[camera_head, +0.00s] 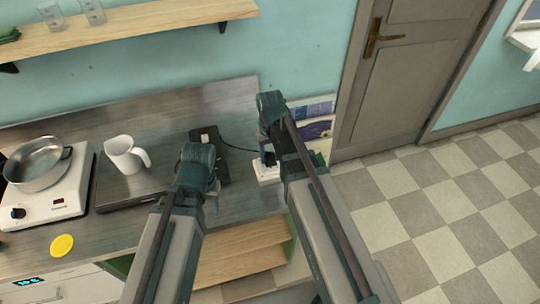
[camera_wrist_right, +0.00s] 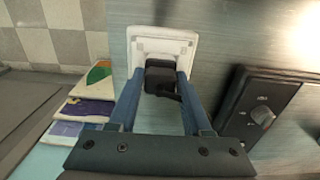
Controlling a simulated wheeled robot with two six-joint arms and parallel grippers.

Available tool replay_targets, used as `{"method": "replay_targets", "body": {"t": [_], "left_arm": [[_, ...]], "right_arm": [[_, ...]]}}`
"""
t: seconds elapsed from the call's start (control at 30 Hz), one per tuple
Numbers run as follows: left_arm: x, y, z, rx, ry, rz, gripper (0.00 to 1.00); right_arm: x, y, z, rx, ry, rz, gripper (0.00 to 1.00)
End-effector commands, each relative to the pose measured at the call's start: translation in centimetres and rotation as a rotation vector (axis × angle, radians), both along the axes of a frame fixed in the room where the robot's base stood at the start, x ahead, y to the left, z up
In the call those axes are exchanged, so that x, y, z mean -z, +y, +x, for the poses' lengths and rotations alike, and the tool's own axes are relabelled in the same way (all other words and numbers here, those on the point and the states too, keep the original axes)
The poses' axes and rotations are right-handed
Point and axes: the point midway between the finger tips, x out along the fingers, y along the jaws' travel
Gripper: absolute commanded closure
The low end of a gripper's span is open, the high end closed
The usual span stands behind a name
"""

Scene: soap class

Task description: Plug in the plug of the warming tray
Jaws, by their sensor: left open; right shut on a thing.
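The warming tray (camera_head: 112,192) is a flat dark slab on the steel counter; a white jug stands on it. The dark panel with a dial at the right of the wrist view (camera_wrist_right: 262,110) looks like its control end. A dark cable (camera_head: 238,147) runs right from it. My right gripper (camera_wrist_right: 161,76) is shut on the black plug (camera_wrist_right: 160,72), which is in front of the white socket block (camera_wrist_right: 178,37). I cannot tell whether the plug is in the socket. The block also shows in the head view (camera_head: 265,179). My left gripper (camera_head: 213,192) is over the counter's front edge, its fingers mostly hidden.
A white hot plate (camera_head: 62,205) with a pan (camera_head: 36,164), the white jug (camera_head: 125,154) and a yellow disc (camera_head: 62,245) are at the left. Books (camera_wrist_right: 92,92) stand beyond the counter's right end. A wall shelf (camera_head: 140,33) is above.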

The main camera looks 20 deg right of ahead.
Motion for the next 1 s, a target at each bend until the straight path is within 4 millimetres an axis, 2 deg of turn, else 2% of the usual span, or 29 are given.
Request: {"method": "replay_targets", "body": {"t": [0.87,0.9,1.0], "left_arm": [[1.3,0.0,0.0,0.0,0.0,0.0,0.5],[1.2,0.0,0.0,0.0,0.0,0.0,0.5],[1.2,0.0,0.0,0.0,0.0,0.0,0.5]], "right_arm": [[1.3,0.0,0.0,0.0,0.0,0.0,1.0],[1.2,0.0,0.0,0.0,0.0,0.0,0.47],[1.2,0.0,0.0,0.0,0.0,0.0,0.29]]}}
